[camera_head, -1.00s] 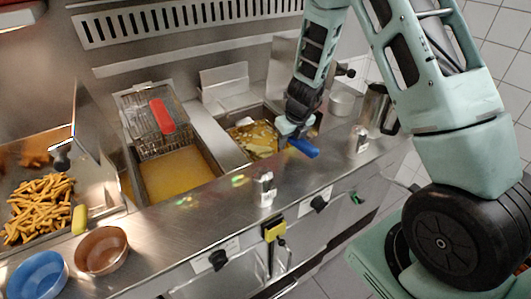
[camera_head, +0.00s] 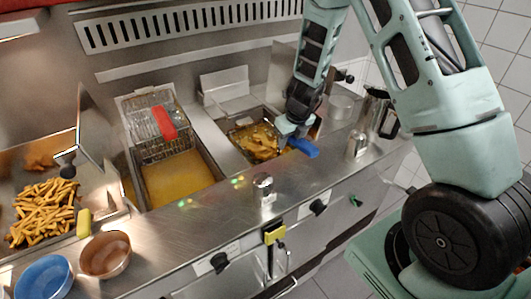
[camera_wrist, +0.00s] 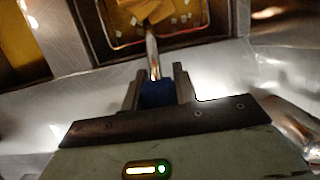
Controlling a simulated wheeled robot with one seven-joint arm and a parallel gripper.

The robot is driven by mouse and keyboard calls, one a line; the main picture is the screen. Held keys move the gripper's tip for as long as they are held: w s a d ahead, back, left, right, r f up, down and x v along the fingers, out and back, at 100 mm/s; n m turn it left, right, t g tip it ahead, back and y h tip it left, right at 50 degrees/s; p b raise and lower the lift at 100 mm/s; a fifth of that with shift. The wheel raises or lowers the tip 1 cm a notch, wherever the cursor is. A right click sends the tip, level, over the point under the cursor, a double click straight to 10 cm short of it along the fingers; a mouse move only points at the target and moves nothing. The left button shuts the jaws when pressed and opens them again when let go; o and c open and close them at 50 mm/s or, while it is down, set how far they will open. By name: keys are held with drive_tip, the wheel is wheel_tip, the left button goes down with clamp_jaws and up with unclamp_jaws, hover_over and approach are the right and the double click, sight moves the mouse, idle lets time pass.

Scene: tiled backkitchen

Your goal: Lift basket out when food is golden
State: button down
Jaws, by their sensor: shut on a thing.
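The basket (camera_wrist: 185,39) sits in the right fryer vat, with golden-brown food pieces (camera_head: 262,143) in it. The food (camera_wrist: 148,10) also shows at the top of the wrist view, with small pale bits around it. The basket's blue handle (camera_head: 304,148) points out over the front counter. My gripper (camera_head: 291,137) is shut on this handle. In the wrist view, both fingers of my gripper (camera_wrist: 158,82) flank the blue grip (camera_wrist: 158,95), and a metal rod runs from it to the basket. My wrist partly hides the right side of the vat.
A second, empty basket (camera_head: 148,108) with a red handle (camera_head: 164,122) hangs above the left oil vat (camera_head: 180,180). Fries (camera_head: 43,212) lie in a tray at the left. A blue bowl (camera_head: 43,277) and a brown bowl (camera_head: 105,255) stand in front. A metal shaker (camera_head: 263,188) stands on the counter edge.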

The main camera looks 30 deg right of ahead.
wheel_tip(320, 180, up, 7)
drive_tip(key=p, duration=0.6)
drive_tip(key=shift+r, duration=0.2)
drive_tip(key=shift+f, duration=0.15)
